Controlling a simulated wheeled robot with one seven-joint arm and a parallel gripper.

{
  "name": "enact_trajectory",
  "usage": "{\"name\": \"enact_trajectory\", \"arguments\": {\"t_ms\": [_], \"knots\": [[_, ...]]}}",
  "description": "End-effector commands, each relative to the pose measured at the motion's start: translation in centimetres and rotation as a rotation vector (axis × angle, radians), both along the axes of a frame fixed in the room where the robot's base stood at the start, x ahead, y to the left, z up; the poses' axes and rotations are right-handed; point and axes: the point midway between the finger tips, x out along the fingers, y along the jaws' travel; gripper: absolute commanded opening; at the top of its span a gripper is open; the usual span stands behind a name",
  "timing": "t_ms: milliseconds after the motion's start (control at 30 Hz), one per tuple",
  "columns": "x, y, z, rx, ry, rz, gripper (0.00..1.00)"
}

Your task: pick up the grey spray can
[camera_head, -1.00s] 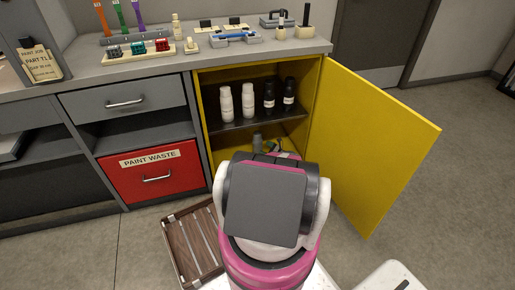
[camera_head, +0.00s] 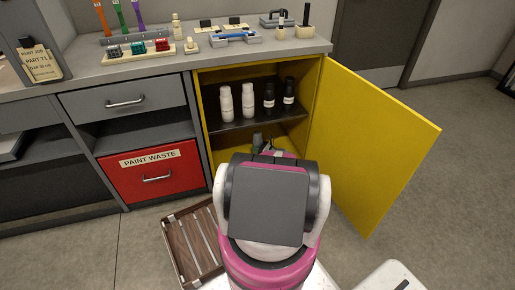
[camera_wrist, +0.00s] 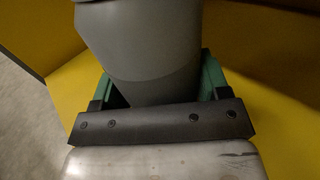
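The grey spray can (camera_wrist: 145,55) fills the upper middle of the wrist view as a smooth grey cylinder, leaning slightly. In the head view the can (camera_head: 257,141) shows only as a small grey piece on the floor of the yellow cabinet, mostly hidden by my arm. My gripper (camera_wrist: 160,85) has its green-padded fingers apart, one on each side of the can's narrower part. I cannot tell whether the pads press on it. In the head view the gripper is mostly behind my arm.
The yellow cabinet (camera_head: 203,105) stands open, its door (camera_head: 370,140) swung out to the right. Two white bottles (camera_head: 227,104) and two black bottles (camera_head: 269,99) stand on the shelf above. A wooden crate (camera_head: 184,243) lies on the floor at left.

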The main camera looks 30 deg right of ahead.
Motion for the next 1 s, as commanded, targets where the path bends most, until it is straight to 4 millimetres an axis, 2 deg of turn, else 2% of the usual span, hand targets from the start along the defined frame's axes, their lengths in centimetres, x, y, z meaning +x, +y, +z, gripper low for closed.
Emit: {"name": "enact_trajectory", "arguments": {"t_ms": [467,933,1000], "knots": [[0.0,0.0,0.4,0.001,-0.001,0.000,0.33],[-0.1,0.1,4.2,0.000,-0.001,0.000,0.33],[-0.5,0.7,4.7,0.001,-0.001,0.001,0.33]]}}
